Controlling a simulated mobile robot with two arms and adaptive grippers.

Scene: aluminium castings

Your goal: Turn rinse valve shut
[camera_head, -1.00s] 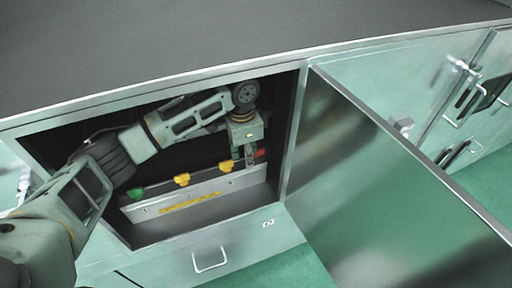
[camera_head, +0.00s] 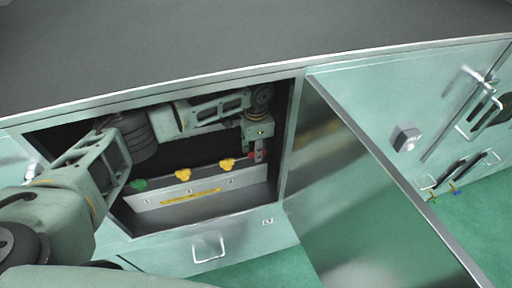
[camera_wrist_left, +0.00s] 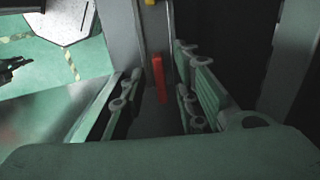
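A row of valve handles sits on a light panel inside the open cabinet: a green one (camera_head: 138,184), two yellow ones (camera_head: 183,175) (camera_head: 227,164) and a red one at the right end, mostly hidden by my left gripper (camera_head: 260,150). I cannot read which is the rinse valve. In the left wrist view the red handle (camera_wrist_left: 159,78) stands upright between the fingers of my left gripper (camera_wrist_left: 160,98). The fingers are apart, with a gap visible on both sides of the handle. My right gripper is not in view.
The open cabinet door (camera_head: 370,200) stands close to the right of the opening. The cabinet's frame surrounds my left arm. A dark worktop (camera_head: 250,50) lies above, and a drawer handle (camera_head: 208,250) is below. More closed doors stand at the right.

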